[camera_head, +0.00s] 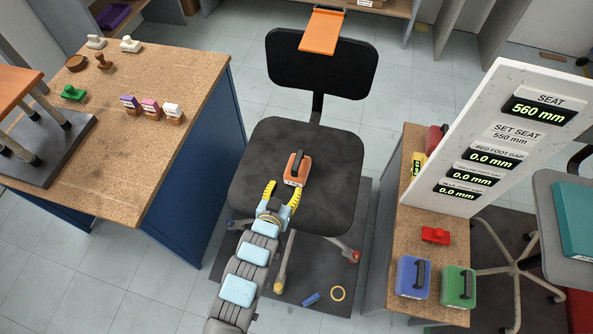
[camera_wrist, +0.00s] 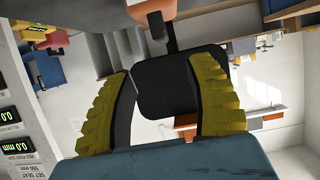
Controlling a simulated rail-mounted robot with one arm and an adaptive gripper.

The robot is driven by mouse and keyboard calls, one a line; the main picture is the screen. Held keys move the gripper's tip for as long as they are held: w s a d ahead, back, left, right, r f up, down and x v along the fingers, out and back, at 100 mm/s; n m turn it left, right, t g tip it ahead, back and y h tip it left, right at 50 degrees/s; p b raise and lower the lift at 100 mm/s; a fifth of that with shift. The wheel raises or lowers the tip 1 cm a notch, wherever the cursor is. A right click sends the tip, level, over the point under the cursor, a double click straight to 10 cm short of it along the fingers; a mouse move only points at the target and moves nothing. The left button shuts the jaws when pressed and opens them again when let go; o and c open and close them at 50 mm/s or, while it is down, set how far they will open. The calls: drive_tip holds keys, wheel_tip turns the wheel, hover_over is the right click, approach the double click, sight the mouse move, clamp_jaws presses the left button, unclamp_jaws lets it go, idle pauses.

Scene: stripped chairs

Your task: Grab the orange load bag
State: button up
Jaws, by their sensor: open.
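The orange load bag (camera_head: 293,178) stands on the dark seat of the chair (camera_head: 330,160), with a black handle on top. My gripper (camera_head: 283,191) is open, its two yellow fingers apart just in front of the bag, at the near part of the seat. No contact with the bag is clear. In the wrist view my gripper (camera_wrist: 166,75) shows both fingers spread with nothing held between them. An orange part that looks like the bag (camera_wrist: 150,9) is cut off at the top edge there. The black backrest (camera_wrist: 180,85) lies beyond the fingers.
An orange panel (camera_head: 322,32) hangs on the backrest top. A cork-topped desk (camera_head: 150,75) with stamps is at left. At right, a low bench (camera_head: 410,215) carries a blue bag (camera_head: 411,278), a green bag (camera_head: 456,288) and a display board (camera_head: 480,140).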

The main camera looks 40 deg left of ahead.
sight(296, 166)
drive_tip(key=b+x, duration=0.3)
drive_tip(key=x, duration=0.8)
drive_tip(key=shift+w+a+b, duration=0.2)
drive_tip(key=shift+w+b, duration=0.1)
drive_tip(key=shift+b, duration=0.05)
drive_tip(key=shift+w+a+f+b, duration=0.25)
drive_tip(key=shift+w+f+b, duration=0.05)
drive_tip(key=shift+w, duration=0.1)
drive_tip(key=shift+r+b+x, duration=0.1)
drive_tip(key=shift+b+x, duration=0.4)
drive_tip(key=shift+x, duration=0.6)
drive_tip(key=shift+r+b+x, duration=0.15)
drive_tip(key=shift+b+x, duration=0.3)
drive_tip(key=shift+x, duration=0.65)
drive_tip(key=shift+a, duration=0.15)
drive_tip(key=shift+s, duration=0.1)
clamp_jaws()
